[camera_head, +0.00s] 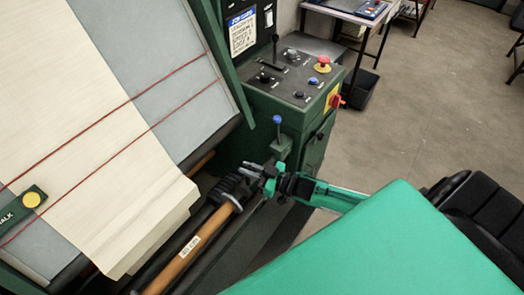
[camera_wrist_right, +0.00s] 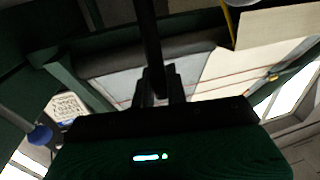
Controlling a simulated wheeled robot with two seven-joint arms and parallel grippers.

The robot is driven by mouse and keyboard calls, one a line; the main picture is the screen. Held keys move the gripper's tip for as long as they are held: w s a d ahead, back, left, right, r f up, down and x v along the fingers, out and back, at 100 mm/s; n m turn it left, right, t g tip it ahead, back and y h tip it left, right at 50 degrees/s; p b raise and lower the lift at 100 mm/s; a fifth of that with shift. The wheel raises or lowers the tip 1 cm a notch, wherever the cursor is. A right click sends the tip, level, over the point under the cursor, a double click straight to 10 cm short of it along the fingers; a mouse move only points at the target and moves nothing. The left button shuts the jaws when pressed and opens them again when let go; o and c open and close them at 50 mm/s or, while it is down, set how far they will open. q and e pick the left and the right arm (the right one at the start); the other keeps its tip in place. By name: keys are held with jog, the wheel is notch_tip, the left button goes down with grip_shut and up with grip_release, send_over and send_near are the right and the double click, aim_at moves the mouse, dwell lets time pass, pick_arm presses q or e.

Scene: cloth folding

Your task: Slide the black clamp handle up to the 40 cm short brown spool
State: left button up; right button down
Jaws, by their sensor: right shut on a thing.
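The brown spool (camera_head: 190,247) is a wooden-looking roll with a white label, lying at a slant below the cream cloth. A black clamp handle (camera_head: 229,187) with a ridged body sits at the spool's upper right end, where a pale ring shows. My right gripper (camera_head: 251,173) reaches that end from the right. In the right wrist view the fingers (camera_wrist_right: 159,88) are shut around a dark bar-like piece (camera_wrist_right: 149,35), which looks like the clamp handle. The exact contact between clamp and spool end is too small to tell. My left gripper is not in view.
Cream cloth (camera_head: 115,160) with red lines lies over a grey sloping bed. A green control box (camera_head: 300,80) with knobs and a red button stands behind my right gripper. A blue-topped lever (camera_head: 277,120) rises close to it. Open floor (camera_head: 440,110) lies at the right.

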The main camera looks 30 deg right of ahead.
jog(key=s+a+p, duration=0.1)
jog(key=s+a, duration=0.2)
jog(key=a, duration=0.4)
jog(key=shift+a, duration=0.15)
jog(key=c, duration=1.5)
grip_release()
jog(key=shift+o, duration=0.2)
jog(key=b+v, duration=0.3)
jog(key=v, duration=1.1)
jog(key=shift+s, duration=0.1)
